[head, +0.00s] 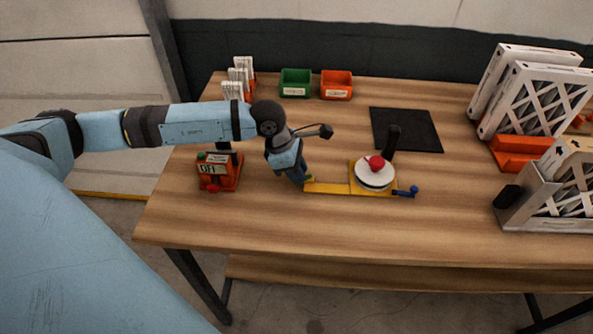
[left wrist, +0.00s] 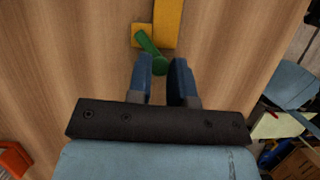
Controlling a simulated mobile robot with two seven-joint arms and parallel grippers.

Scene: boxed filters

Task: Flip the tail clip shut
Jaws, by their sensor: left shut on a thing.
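A yellow bar fixture (head: 330,188) lies on the table. It carries a round white disc (head: 372,180) with a red knob (head: 376,163) on top. A green clip lever (left wrist: 150,46) with a round knob is at the other end of the bar, which also shows in the left wrist view (left wrist: 168,20). My left gripper (head: 304,182) is low over this left end. Its blue fingers (left wrist: 164,68) are shut on the green clip's knob. In the head view the gripper mostly hides the green clip. My right gripper is not in view.
Green (head: 295,83) and orange (head: 337,85) bins are at the back. Boxed filters (head: 540,100) stand at right. The front table is clear.

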